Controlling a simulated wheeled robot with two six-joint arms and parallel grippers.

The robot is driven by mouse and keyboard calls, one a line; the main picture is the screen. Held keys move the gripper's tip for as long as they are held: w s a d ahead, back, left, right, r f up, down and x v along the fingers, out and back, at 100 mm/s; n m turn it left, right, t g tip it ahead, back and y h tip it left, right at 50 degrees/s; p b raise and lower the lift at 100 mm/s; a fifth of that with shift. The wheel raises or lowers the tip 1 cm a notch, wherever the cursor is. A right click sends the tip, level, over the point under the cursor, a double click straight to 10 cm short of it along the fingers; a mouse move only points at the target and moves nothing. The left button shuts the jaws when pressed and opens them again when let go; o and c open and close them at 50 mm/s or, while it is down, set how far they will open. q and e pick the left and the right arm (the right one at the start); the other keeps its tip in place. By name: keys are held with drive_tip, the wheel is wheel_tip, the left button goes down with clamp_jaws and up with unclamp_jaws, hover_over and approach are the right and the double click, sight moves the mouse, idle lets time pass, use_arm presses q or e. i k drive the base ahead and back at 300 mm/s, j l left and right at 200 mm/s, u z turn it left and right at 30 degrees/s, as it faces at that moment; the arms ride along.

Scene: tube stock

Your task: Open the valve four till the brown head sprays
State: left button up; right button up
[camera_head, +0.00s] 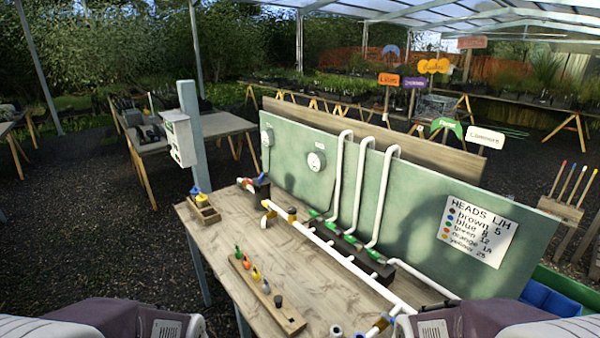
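A white main pipe (330,252) runs along the wooden workbench (235,235), with several green fittings (350,239) at the feet of white riser pipes (339,170). Which fitting is valve four cannot be read, nor whether any is open. A wooden rack (292,322) near the front holds several small coloured heads. Its nearest head (278,300) is dark; whether it is brown cannot be told. No spray of water shows. Parts of my two arms show at the bottom left and bottom right corners, but the fingertips of both grippers are out of view.
A green board (410,205) backs the bench, with a round gauge (316,160) and a white sign (478,232) listing heads, "brown 5" first. A grey post (192,150) carries a white box (179,138).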

sight(371, 253)
drive_tip(key=i+j, duration=0.15)
drive_tip(key=i, duration=0.45)
drive_tip(key=i+j, duration=0.2)
drive_tip(key=i, duration=0.4)
